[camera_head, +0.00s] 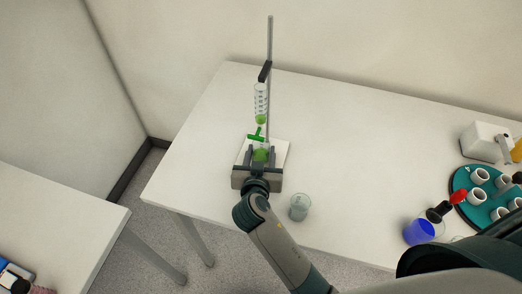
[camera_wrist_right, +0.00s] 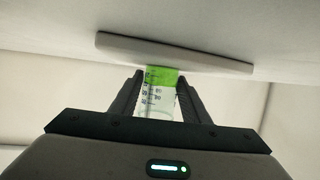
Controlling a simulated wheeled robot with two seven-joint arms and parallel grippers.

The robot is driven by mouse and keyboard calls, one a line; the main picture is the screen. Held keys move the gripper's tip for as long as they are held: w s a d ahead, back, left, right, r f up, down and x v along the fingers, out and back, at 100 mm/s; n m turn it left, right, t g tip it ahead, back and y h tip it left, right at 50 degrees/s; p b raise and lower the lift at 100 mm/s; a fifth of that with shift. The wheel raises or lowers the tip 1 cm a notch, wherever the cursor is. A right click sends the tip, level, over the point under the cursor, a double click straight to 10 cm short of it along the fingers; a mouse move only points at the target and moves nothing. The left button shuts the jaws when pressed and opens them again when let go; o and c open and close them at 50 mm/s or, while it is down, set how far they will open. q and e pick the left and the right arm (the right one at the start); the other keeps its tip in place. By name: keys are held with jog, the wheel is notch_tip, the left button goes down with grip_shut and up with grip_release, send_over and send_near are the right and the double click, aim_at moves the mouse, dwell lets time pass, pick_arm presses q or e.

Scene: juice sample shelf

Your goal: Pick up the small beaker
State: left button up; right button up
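The small beaker (camera_head: 261,155) holds green liquid and stands on the white base (camera_head: 281,150) of a burette stand. In the right wrist view, the beaker (camera_wrist_right: 160,98) appears inverted, its green end against the base plate (camera_wrist_right: 215,58). My right gripper (camera_head: 260,158) is low at the front of the stand, its fingers on either side of the beaker. In the wrist view the right gripper (camera_wrist_right: 160,76) looks open, with narrow gaps beside the glass; contact at the tips is hard to judge. My left gripper is out of view.
The burette (camera_head: 261,100) with green liquid hangs from the stand's rod (camera_head: 269,45) right above the beaker. The table's left part is clear.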

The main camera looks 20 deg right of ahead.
aim_at(261, 146)
jog(key=c, duration=0.5)
jog(key=shift+c, duration=0.7)
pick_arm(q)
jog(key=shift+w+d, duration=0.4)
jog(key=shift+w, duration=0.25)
pick_arm(e)
jog(key=shift+r, duration=0.2)
jog(key=shift+r+b, duration=0.35)
jog(key=shift+r, duration=0.2)
notch_tip(261, 146, up, 3)
jog(key=shift+f+b, duration=0.2)
jog(key=shift+b, duration=0.3)
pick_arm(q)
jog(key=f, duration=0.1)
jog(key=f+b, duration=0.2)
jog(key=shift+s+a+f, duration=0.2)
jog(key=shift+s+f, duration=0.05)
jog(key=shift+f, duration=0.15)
pick_arm(e)
jog(key=s+d+r, duration=0.6)
jog(key=d+r, duration=0.1)
jog(key=d, duration=0.3)
